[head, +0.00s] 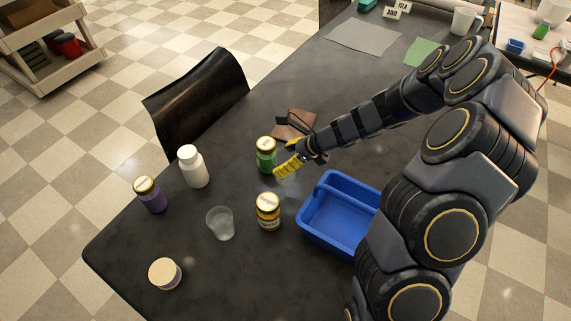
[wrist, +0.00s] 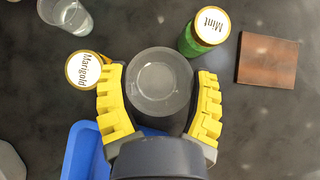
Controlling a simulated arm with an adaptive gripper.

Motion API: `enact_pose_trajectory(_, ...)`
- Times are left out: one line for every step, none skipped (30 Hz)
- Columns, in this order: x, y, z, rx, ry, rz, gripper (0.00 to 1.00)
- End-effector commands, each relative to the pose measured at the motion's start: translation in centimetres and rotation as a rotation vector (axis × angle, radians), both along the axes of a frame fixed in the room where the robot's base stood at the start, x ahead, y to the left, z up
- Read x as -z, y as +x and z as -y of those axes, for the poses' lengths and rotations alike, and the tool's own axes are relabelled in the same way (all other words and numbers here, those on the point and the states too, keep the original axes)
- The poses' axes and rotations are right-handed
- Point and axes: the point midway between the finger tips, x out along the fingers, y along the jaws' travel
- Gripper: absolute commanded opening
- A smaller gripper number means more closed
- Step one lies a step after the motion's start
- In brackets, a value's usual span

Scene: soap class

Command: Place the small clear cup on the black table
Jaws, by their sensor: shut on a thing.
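My gripper (head: 289,157), with yellow ribbed fingers, is shut on a clear cup (wrist: 160,82). The wrist view shows the cup between both fingers (wrist: 158,100); in the head view it can hardly be made out. The gripper is over the black table (head: 110,242), beside a green Mint jar (head: 266,158). I cannot tell whether the cup touches the table. Another clear cup (head: 221,224) stands on the table near the front, and it also shows at the top left of the wrist view (wrist: 68,14).
A blue bin (head: 318,240) stands right of a Marigold jar (head: 268,212). A white bottle (head: 194,169), a purple jar (head: 149,195) and a cream-lidded jar (head: 165,274) are at the left. A brown block (head: 290,126) lies behind the gripper. Free table lies beyond it.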

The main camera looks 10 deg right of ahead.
Motion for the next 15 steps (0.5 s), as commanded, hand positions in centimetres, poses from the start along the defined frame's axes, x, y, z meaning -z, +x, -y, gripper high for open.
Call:
enact_pose_trajectory(-0.4,0.0,0.0,0.001,-0.001,0.002,0.31)
enact_pose_trajectory(-0.6,0.0,0.0,0.000,-0.001,0.001,0.31)
enact_pose_trajectory(-0.8,0.0,0.0,0.000,-0.002,0.001,0.31)
enact_pose_trajectory(-1.0,0.0,0.0,0.000,-0.002,0.001,0.31)
enact_pose_trajectory(-1.1,0.0,0.0,0.001,-0.001,0.000,0.31)
enact_pose_trajectory(-1.3,0.0,0.0,0.001,0.000,0.000,0.31)
enact_pose_trajectory(-1.4,0.0,0.0,0.001,0.000,-0.001,0.31)
enact_pose_trajectory(-1.6,0.0,0.0,0.001,0.000,-0.001,0.31)
enact_pose_trajectory(-1.7,0.0,0.0,0.001,0.001,0.000,0.31)
enact_pose_trajectory(-1.8,0.0,0.1,0.002,0.001,0.000,0.31)
enact_pose_trajectory(-1.8,0.1,0.1,0.004,0.001,0.001,0.31)
enact_pose_trajectory(-1.8,0.2,0.3,0.011,0.001,0.001,0.31)
enact_pose_trajectory(-1.8,0.4,0.5,0.018,0.001,0.000,0.31)
enact_pose_trajectory(-1.8,0.6,0.8,0.028,0.001,0.000,0.31)
enact_pose_trajectory(-1.6,0.9,1.3,0.043,0.000,-0.001,0.31)
